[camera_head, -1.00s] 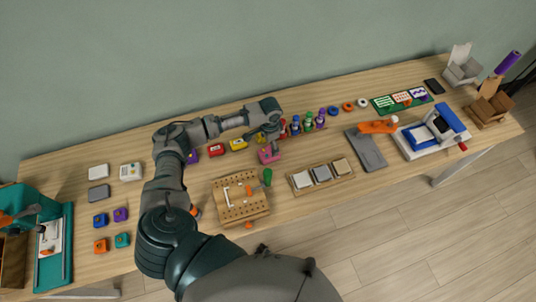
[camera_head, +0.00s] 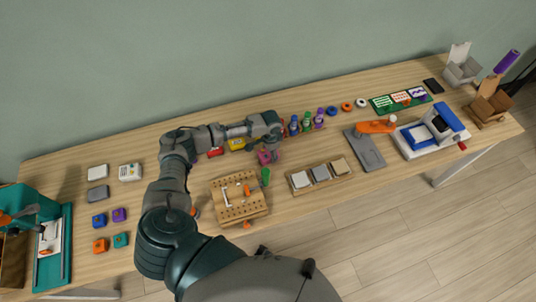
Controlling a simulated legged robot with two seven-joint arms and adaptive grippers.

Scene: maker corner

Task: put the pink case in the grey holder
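A small pink case (camera_head: 265,157) lies on the table near its middle, just behind the pegboard block, and is partly hidden by my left gripper. My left gripper (camera_head: 270,146) reaches in from the left and points down right over the pink case. Its fingers are too small and covered to tell whether they are open or shut, or touching the case. A grey holder (camera_head: 463,73) stands at the far right back of the table, well away from my gripper. My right gripper does not show.
A wooden pegboard block (camera_head: 239,203) lies in front of the gripper, with a green-handled tool (camera_head: 266,176) beside it. Several small coloured bottles (camera_head: 307,122) stand just right of the gripper. A brown holder (camera_head: 490,108) stands in front of the grey one.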

